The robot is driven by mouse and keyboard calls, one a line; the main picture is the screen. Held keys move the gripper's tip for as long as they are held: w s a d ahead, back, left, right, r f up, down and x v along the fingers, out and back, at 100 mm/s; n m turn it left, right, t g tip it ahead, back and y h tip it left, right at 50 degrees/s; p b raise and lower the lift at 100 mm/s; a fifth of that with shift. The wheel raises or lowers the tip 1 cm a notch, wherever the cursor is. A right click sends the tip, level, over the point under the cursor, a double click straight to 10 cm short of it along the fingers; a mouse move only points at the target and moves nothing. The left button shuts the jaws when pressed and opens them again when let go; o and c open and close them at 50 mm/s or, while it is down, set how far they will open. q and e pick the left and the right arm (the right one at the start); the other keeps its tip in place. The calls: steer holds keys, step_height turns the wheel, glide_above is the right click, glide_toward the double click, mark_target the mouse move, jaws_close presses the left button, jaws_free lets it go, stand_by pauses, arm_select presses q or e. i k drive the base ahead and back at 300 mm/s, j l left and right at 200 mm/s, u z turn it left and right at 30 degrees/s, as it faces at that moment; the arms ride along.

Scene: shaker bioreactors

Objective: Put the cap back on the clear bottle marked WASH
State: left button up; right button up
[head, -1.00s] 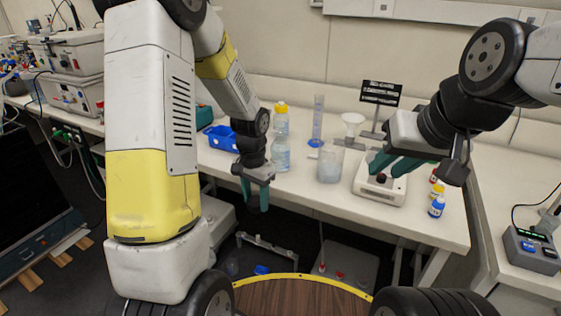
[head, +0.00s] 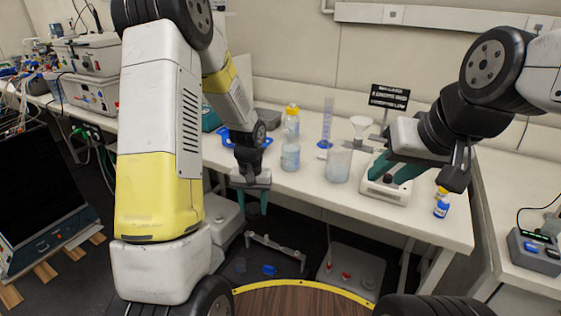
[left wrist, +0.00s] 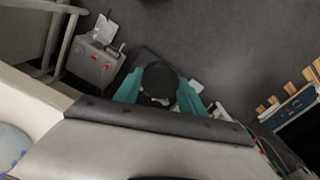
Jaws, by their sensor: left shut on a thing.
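A clear bottle (head: 290,158) stands near the table's front edge in the head view. No cap shows on it, and I cannot read its marking. My left gripper (head: 250,208) points down in front of the table edge, left of the bottle and lower than its top. In the left wrist view its teal fingers (left wrist: 160,95) are shut on a round black cap (left wrist: 160,78). My right gripper (head: 392,172) is over the white stirrer-like device at the right. Its fingers look apart, with a dark round part of the device visible near them.
A yellow-capped bottle (head: 292,112) stands behind the clear one. A beaker (head: 338,165), a measuring cylinder (head: 327,125), a funnel (head: 360,124) and a blue rack (head: 240,138) are nearby. The white device (head: 388,192) and a small blue bottle (head: 441,208) are at the right.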

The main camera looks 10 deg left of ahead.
mark_target(290, 148)
steer(key=u, duration=1.4)
steer(key=k+l+u, duration=0.1)
steer(key=k+l, duration=0.25)
